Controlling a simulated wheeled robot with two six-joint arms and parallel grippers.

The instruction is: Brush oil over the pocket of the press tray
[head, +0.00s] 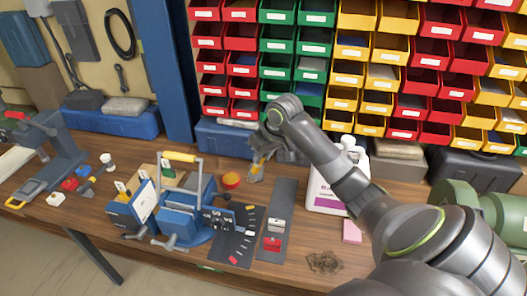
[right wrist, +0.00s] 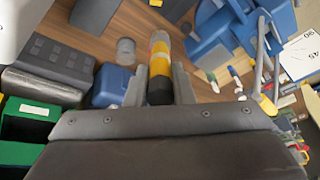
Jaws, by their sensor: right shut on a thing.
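My right gripper (head: 258,162) is above the back middle of the bench, behind the blue press (head: 180,215). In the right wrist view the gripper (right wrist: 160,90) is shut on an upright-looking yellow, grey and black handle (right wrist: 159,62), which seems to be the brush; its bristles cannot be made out. The press has a yellow-topped lever (head: 180,157) and shows in the right wrist view (right wrist: 215,35). I cannot tell which part is the press tray's pocket. A round red-orange tin (head: 231,180) stands just left of the gripper. My left gripper is not in view.
A dark strip (head: 285,195) with a white and a red block lies right of the press. A white jug (head: 325,195) is partly hidden by my right arm. Coloured bins (head: 300,45) rise behind the bench. A pink block (head: 351,231) lies near the front.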

